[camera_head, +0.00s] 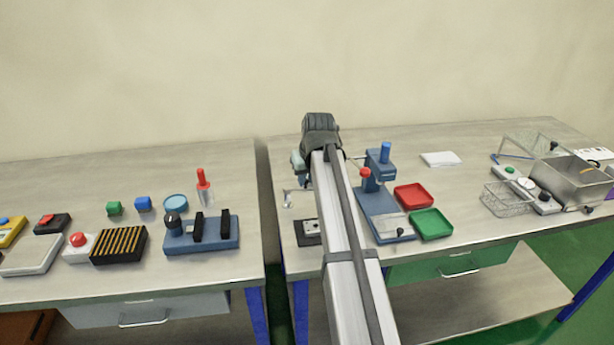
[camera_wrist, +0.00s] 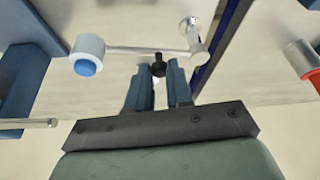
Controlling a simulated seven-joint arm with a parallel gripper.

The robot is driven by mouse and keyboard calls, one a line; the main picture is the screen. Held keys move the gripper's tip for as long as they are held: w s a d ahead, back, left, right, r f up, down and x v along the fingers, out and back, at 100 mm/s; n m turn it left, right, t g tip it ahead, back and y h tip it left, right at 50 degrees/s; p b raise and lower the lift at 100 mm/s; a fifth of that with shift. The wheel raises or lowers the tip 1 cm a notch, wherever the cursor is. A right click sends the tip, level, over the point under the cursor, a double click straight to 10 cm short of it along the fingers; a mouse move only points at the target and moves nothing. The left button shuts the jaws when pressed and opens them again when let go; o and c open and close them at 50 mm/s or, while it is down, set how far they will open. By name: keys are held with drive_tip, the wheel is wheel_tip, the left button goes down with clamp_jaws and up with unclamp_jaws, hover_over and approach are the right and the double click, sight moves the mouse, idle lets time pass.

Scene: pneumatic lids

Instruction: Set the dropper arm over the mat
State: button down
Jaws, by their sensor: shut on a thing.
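In the wrist view the dropper arm is a thin metal rod (camera_wrist: 135,50). A white ring with a blue tip (camera_wrist: 86,54) is at its left end and a shiny metal post (camera_wrist: 191,32) at its right end. A small black knob (camera_wrist: 159,61) sits by the rod between my fingertips. My gripper (camera_wrist: 161,75) is shut on this knob. In the head view the metal post (camera_head: 288,199) shows left of my arm, which hides most of the dropper arm and my fingers. I cannot tell which surface is the mat; a white flat pad (camera_head: 440,159) lies at the back right.
A blue press-like stand (camera_head: 385,212) is right of my arm, beside a red tray (camera_head: 413,195) and a green tray (camera_head: 432,223). A small dark plate (camera_head: 307,239) lies left of my arm. A gap (camera_head: 265,200) separates the two tables.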

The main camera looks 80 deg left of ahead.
drive_tip(key=s+d+m+t, duration=0.1)
drive_tip(key=m, duration=0.2)
drive_tip(key=s+d+m+t+h, duration=0.1)
drive_tip(key=m, duration=0.3)
drive_tip(key=s+d+m+t, duration=0.1)
drive_tip(key=m+t, duration=0.1)
drive_tip(key=m, duration=0.2)
drive_tip(key=shift+s+d, duration=0.35)
drive_tip(key=shift+h, duration=0.3)
drive_tip(key=c, duration=1)
unclamp_jaws()
drive_tip(key=shift+s+r, duration=0.1)
drive_tip(key=v, duration=1.3)
drive_tip(key=shift+s+d+r, duration=0.1)
drive_tip(key=shift+d+r, duration=0.15)
